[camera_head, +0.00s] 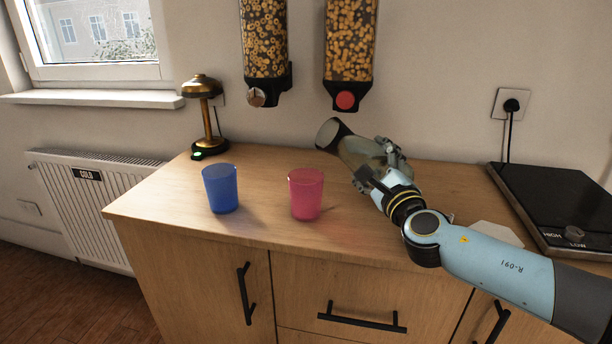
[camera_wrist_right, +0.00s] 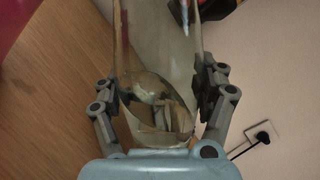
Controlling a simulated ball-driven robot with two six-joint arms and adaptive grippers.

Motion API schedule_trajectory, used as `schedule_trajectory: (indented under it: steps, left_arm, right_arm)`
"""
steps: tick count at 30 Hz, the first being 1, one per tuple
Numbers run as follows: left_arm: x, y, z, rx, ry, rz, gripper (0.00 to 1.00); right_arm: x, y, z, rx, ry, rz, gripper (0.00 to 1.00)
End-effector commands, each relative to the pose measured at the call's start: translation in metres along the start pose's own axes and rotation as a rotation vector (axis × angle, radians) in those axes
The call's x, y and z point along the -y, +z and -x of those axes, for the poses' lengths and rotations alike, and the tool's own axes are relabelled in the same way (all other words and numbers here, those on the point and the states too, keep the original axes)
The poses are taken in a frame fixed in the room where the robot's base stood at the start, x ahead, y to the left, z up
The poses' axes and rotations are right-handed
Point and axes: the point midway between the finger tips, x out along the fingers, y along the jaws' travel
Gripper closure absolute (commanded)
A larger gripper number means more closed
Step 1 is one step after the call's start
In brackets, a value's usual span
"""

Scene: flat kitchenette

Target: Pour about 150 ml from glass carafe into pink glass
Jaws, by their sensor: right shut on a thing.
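The glass carafe (camera_head: 357,148) is held in my right gripper (camera_head: 377,168), tilted with its dark mouth toward the upper left. It is above the counter, behind and to the right of the pink glass (camera_head: 306,194), and its mouth is apart from that glass. In the right wrist view, the carafe (camera_wrist_right: 160,60) lies between both fingers of my right gripper (camera_wrist_right: 162,95), with liquid seemingly pooled toward its base. The pink glass stands upright on the counter; how full it is cannot be told. My left gripper is out of view.
A blue glass (camera_head: 220,189) stands left of the pink glass on the wooden counter (camera_head: 262,225). Two cereal dispensers (camera_head: 263,45) (camera_head: 350,45) hang above the back. A brass lamp (camera_head: 205,115) is at the back left, a black hob (camera_head: 560,205) at the right.

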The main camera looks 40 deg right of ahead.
Motion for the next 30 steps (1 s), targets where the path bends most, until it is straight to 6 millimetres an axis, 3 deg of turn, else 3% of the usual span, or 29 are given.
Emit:
schedule_trajectory:
  steps: [7, 18, 24, 30]
  left_arm:
    - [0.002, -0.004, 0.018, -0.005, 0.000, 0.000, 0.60]
    - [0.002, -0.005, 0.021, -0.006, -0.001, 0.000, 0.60]
    - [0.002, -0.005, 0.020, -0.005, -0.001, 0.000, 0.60]
    - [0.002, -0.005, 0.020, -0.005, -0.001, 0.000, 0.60]
  right_arm:
    - [0.006, 0.022, -0.002, -0.031, -0.004, -0.271, 0.85]
    - [0.002, 0.021, -0.002, -0.099, -0.001, -0.805, 0.85]
    - [-0.002, 0.021, -0.002, -0.114, 0.000, -0.923, 0.85]
    - [-0.002, 0.021, -0.002, -0.115, 0.000, -0.934, 0.85]
